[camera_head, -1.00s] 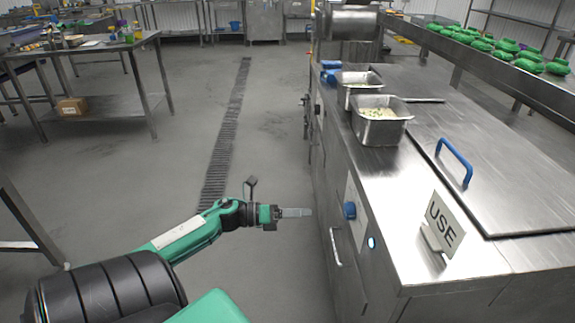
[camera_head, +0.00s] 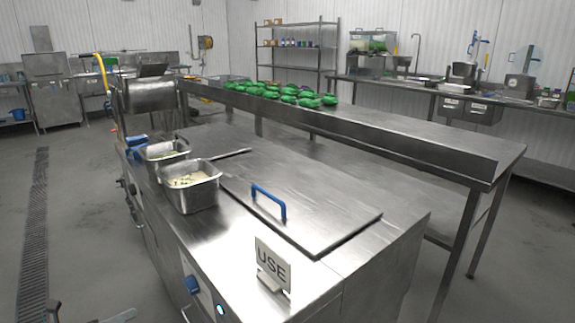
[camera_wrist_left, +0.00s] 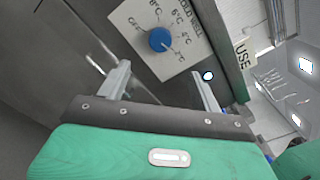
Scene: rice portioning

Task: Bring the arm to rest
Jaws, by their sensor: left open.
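My left gripper (camera_head: 120,316) shows only in part at the bottom left edge of the head view, low beside the front of the steel unit. In the left wrist view my left gripper (camera_wrist_left: 160,80) is open, its two fingers apart with nothing between them. Past the fingers is a panel with a blue knob (camera_wrist_left: 159,39) and temperature marks; the fingers appear clear of it. The blue knob also shows in the head view (camera_head: 192,285). My right gripper is in neither view.
The steel counter (camera_head: 225,225) carries two metal pans, the nearer pan (camera_head: 196,197) with pale food, a blue-handled lid (camera_head: 330,215) and a USE sign (camera_head: 272,265). A long table (camera_head: 400,135) holds several green items (camera_head: 290,95). Floor (camera_head: 85,230) left of the counter is open.

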